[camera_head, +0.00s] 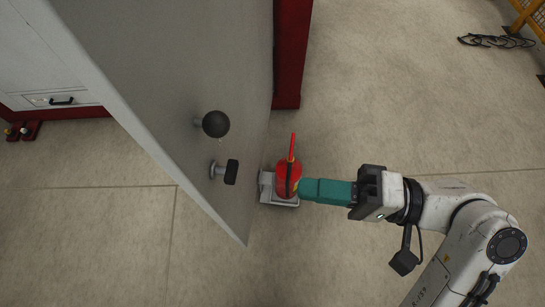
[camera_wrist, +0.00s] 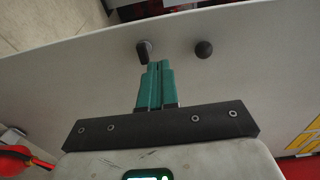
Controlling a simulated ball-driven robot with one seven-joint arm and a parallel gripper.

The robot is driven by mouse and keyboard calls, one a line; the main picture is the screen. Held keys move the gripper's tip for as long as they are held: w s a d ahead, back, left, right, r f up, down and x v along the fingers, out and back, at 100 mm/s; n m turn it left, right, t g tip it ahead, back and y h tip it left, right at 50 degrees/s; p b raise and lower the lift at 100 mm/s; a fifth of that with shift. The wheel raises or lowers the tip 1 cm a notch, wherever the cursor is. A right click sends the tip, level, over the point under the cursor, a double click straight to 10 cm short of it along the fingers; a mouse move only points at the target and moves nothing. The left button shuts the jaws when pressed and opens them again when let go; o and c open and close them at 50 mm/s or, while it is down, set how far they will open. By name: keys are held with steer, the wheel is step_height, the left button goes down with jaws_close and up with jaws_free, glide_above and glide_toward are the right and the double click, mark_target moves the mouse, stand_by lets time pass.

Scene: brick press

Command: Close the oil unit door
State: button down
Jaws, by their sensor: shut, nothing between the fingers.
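The oil unit door (camera_head: 200,60) is a large grey panel standing swung out from the unit, its lower corner over bare floor. A black ball knob (camera_head: 215,124) and a black latch handle (camera_head: 231,172) stick out from its face toward my gripper. In the wrist view the door (camera_wrist: 60,85) spans the picture, with the latch handle (camera_wrist: 143,50) just beyond my fingertips and the ball knob (camera_wrist: 204,49) to their right. My gripper (camera_head: 303,190) has teal fingers pressed together, empty, pointing at the door. I cannot tell whether the fingertips touch the door.
A red fire extinguisher (camera_head: 288,178) in a grey stand is on the floor, partly behind my fingertips. A red post (camera_head: 290,60) stands behind the door. A white cabinet front with a drawer handle (camera_head: 62,101) is at left. The floor at right is mostly clear.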

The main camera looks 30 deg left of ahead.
glide_toward(201, 175)
steer(key=x, duration=0.7)
steer(key=shift+b, duration=0.3)
steer(key=shift+w, duration=0.1)
